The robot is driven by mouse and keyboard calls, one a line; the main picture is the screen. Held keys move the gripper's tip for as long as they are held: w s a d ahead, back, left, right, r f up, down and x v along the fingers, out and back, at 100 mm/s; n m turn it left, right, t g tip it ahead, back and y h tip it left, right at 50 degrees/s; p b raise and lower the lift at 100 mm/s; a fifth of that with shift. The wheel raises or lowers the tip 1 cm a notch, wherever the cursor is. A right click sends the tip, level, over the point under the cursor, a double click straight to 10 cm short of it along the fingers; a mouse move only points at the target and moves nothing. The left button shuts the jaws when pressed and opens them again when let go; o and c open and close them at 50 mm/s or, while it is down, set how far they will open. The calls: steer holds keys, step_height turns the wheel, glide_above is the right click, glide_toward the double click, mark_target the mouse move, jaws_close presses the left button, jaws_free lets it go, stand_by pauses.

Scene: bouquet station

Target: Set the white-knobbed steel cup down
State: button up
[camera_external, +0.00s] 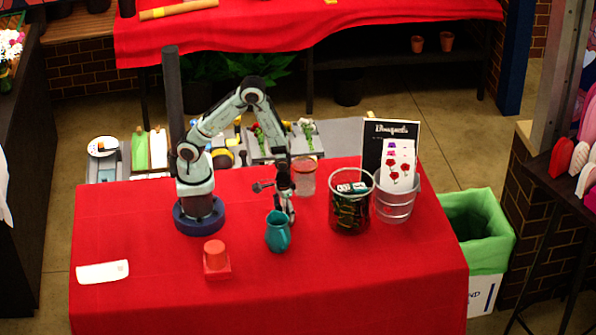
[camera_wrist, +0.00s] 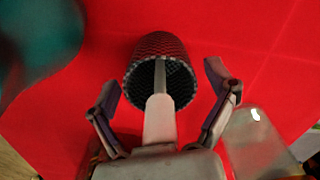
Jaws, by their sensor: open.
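The cup (camera_wrist: 143,48) shows in the wrist view as a dark metal mesh cylinder, its open mouth towards the camera. A grey shaft (camera_wrist: 160,78) with a thick whitish end (camera_wrist: 160,120) rises out of it towards my gripper. My gripper (camera_wrist: 163,82) is open, one finger on each side of the cup's mouth, with red cloth visible between each finger and the cup. In the external view my gripper (camera_external: 284,190) points down just behind the teal pitcher. The cup is small and dark there, and its contact with the table is hard to make out.
The teal pitcher (camera_external: 278,233) stands close in front, and a clear glass (camera_external: 304,178) close behind. A large glass vessel (camera_external: 350,208) and a metal bucket (camera_external: 396,207) stand to the right. A red block (camera_external: 216,262) is front left. The red table (camera_external: 370,290) is clear at front right.

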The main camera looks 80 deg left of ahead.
steer(key=shift+r, duration=0.1)
step_height(320, 180, up, 13)
steer(key=shift+s+a+f, duration=0.15)
steer(key=shift+f, duration=0.05)
steer(key=s+a+r+m, duration=0.1)
steer(key=s+a+r, duration=0.3)
steer(key=s+r, duration=0.2)
steer(key=shift+a+r+m, duration=0.2)
steer(key=shift+a+m, duration=0.05)
steer(key=shift+m, duration=0.15)
steer(key=shift+o, duration=0.5)
steer(key=s+a+r+m, duration=0.1)
steer(key=s+a+r, duration=0.1)
steer(key=s, duration=0.4)
steer(key=shift+s+a+r+y, duration=0.3)
steer(key=shift+s+r, duration=0.05)
steer(key=shift+s+a+m, duration=0.1)
steer(key=shift+s+m, duration=0.2)
steer(key=shift+s, duration=0.15)
